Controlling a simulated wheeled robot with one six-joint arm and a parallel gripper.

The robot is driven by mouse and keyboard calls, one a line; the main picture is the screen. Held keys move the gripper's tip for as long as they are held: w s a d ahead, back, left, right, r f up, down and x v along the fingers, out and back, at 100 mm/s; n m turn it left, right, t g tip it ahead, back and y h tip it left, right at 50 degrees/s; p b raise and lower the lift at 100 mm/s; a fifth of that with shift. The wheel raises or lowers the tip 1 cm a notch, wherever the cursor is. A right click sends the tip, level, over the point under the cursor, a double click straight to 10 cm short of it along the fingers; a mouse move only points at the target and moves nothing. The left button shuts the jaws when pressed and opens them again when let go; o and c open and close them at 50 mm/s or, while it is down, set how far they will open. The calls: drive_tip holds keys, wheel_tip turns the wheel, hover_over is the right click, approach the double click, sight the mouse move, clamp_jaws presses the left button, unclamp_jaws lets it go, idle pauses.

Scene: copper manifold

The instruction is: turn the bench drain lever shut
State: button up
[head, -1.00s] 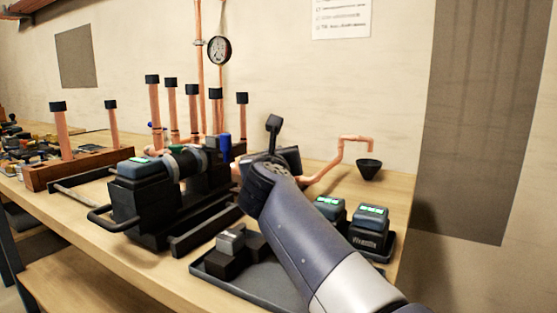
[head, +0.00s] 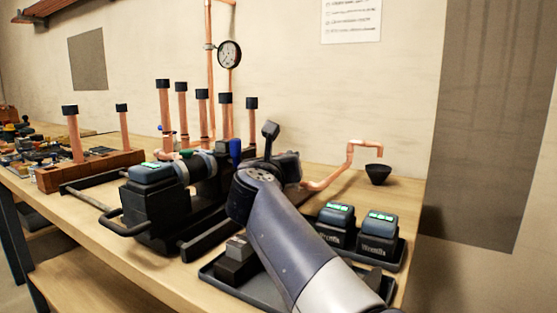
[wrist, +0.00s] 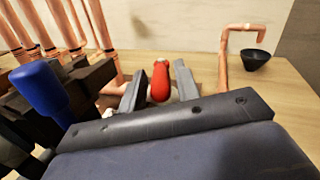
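The bench drain lever shows in the wrist view as a rounded red handle (wrist: 160,82), on the copper pipework low over the bench. My gripper (wrist: 163,85) has one dark finger on each side of the handle. The fingers look apart, with narrow gaps beside the red grip, so no firm hold shows. The handle's lower end is hidden behind my wrist. In the head view my arm hides the lever and most of the gripper. A copper drain pipe (head: 349,155) rises at the right and bends over a black funnel (head: 378,174).
Capped copper pipes (head: 164,105) stand behind a black machine (head: 150,205) at left. A blue handle (wrist: 40,88) is close to the left of my wrist. Two batteries (head: 378,232) with green lights and a dark tray (head: 215,272) lie near my forearm. Bare bench surrounds the funnel.

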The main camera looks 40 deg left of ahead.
drive_tip(key=shift+o, duration=0.7)
drive_tip(key=v, duration=1)
drive_tip(key=shift+s, duration=0.35)
drive_tip(key=shift+d, duration=0.15)
